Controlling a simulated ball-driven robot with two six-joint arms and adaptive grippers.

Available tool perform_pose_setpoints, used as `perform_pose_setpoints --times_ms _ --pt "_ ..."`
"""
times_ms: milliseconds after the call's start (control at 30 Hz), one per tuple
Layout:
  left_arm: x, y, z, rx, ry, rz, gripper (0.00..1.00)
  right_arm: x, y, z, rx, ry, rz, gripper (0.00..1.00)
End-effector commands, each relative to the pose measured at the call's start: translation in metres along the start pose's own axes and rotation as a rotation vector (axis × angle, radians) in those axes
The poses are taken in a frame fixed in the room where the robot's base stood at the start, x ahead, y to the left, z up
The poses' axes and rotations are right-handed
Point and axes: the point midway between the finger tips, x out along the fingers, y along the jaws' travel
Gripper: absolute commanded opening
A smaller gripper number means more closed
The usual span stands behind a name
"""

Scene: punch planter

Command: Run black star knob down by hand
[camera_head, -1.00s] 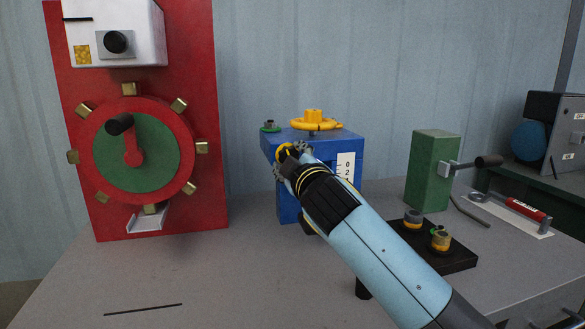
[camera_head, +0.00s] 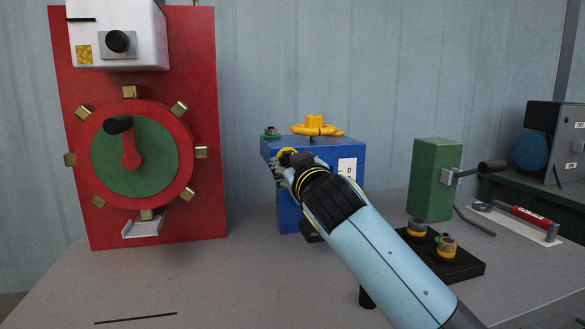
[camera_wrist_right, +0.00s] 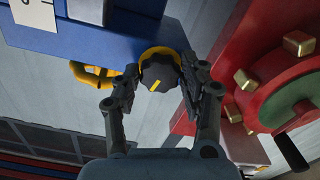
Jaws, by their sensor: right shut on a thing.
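The black star knob (camera_wrist_right: 158,73) shows in the right wrist view, with a yellow pointer mark on its face and a yellow ring (camera_wrist_right: 157,52) around its far side. It is on the side of the blue block (camera_wrist_right: 95,38). My right gripper (camera_wrist_right: 160,74) has its fingers on either side of the knob and is shut on it. In the head view, my right gripper (camera_head: 283,166) is at the left front of the blue block (camera_head: 315,148) and hides the knob. My left gripper is not in view.
A yellow handwheel (camera_head: 317,127) tops the blue block. A red panel (camera_head: 206,110) with a green-faced wheel (camera_head: 150,168) stands to the left. A green block (camera_head: 432,180) and a black tray (camera_head: 464,268) are to the right.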

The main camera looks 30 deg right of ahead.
Motion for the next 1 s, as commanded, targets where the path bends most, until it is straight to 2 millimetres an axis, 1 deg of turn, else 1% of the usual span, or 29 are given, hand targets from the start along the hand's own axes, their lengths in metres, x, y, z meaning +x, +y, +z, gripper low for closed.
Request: perform_pose_setpoints --times_ms 33,433,467,633,900,1000 --pt "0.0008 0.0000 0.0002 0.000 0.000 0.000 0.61 -0.0004 -0.0012 0.0045 0.005 -0.009 -0.002 0.11" --pt "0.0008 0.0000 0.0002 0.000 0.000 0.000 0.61 -0.0005 -0.0013 0.0046 0.011 -0.010 -0.002 0.11" --pt "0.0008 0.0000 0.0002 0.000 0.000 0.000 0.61 -0.0005 -0.0013 0.0047 0.011 -0.010 -0.002 0.44" --pt "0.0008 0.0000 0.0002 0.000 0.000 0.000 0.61 -0.0003 -0.0010 0.0031 0.011 -0.007 -0.001 0.66" --pt "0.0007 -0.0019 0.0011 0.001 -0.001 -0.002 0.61 -0.0008 -0.0005 0.0015 0.011 -0.003 -0.001 0.67" --pt "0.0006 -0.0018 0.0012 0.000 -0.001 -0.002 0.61 -0.0070 -0.0007 0.0013 0.011 -0.003 -0.001 0.67"
